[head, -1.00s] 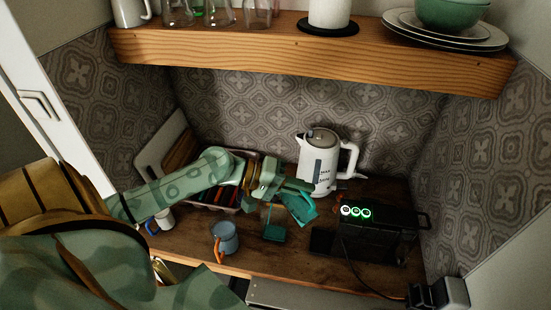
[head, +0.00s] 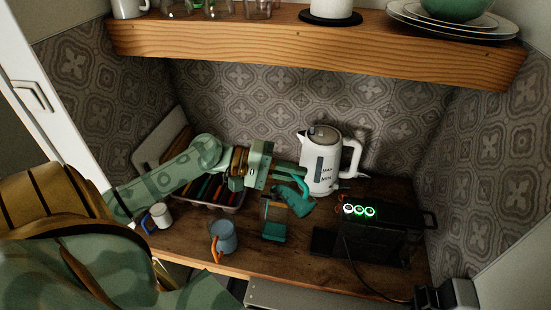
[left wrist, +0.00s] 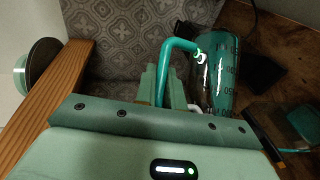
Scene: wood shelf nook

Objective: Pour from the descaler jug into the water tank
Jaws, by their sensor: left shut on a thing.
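The descaler jug (head: 293,200) is teal and see-through, with measuring marks. It is tilted above the counter, in front of the white kettle. My left gripper (head: 283,172) is shut on its teal handle. The left wrist view shows the jug (left wrist: 222,80) beyond the fingers, its handle running back between them (left wrist: 168,95). A small clear container with a teal bottom, which looks like the water tank (head: 274,231), stands on the counter below and left of the jug. I cannot make out its opening or any flowing liquid. My right gripper is not in view.
A white kettle (head: 322,160) stands close behind the jug. A black machine (head: 388,232) with green lights is at right, a blue-grey mug (head: 226,238) and a white mug (head: 160,215) at left. A wooden shelf (head: 310,47) hangs above.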

